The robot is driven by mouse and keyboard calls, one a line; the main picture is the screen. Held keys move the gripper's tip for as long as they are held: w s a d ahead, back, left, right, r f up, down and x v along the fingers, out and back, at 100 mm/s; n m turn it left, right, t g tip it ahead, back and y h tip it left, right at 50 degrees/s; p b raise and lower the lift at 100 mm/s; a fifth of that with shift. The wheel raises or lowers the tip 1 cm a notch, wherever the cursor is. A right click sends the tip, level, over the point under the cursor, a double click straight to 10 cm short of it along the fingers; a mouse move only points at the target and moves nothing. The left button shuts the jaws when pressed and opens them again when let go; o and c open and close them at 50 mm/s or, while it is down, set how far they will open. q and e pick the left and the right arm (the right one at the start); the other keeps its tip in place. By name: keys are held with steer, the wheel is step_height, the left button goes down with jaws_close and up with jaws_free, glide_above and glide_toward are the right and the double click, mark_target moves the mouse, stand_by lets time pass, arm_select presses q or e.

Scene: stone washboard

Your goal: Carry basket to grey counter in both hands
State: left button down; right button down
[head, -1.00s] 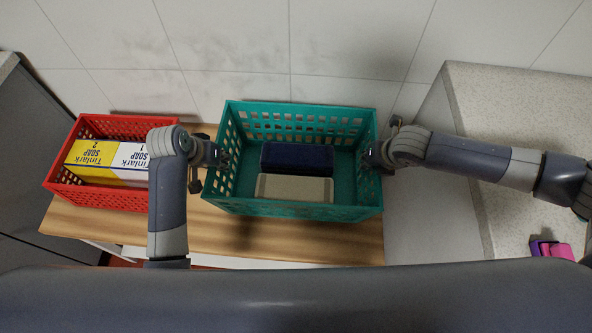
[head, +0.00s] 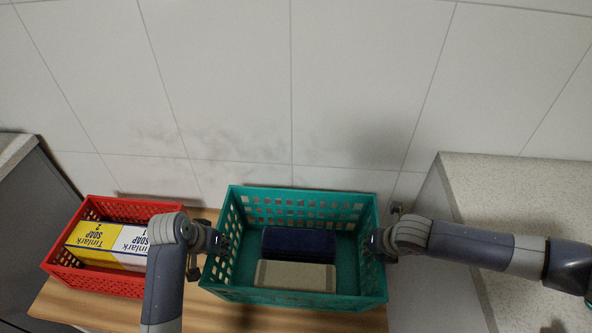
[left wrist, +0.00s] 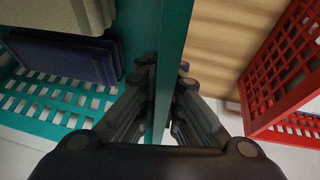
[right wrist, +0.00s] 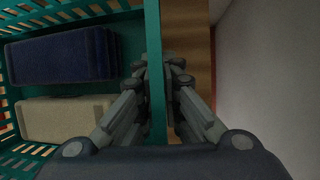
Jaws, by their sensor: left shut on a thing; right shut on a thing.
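The teal basket (head: 305,196) is held between my two grippers above the wooden table, with a dark blue block (head: 298,243) and a beige block (head: 295,275) inside it. My left gripper (head: 222,243) is shut on its left wall, which runs between the fingers in the left wrist view (left wrist: 165,85). My right gripper (head: 372,243) is shut on its right wall, as the right wrist view (right wrist: 158,80) also shows. The grey counter (head: 510,190) is at the right, with a gap between it and the basket. How high the basket is off the table is hard to tell.
A red basket (head: 150,212) with yellow and white soap boxes (head: 105,240) stands left of the teal one on the wooden table (head: 75,305). A tiled wall (head: 290,90) closes the back. A dark grey cabinet (head: 35,215) is at far left.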

arm_select(q)
steer(key=shift+r, duration=0.1)
arm_select(e)
steer(key=shift+w+r, duration=0.15)
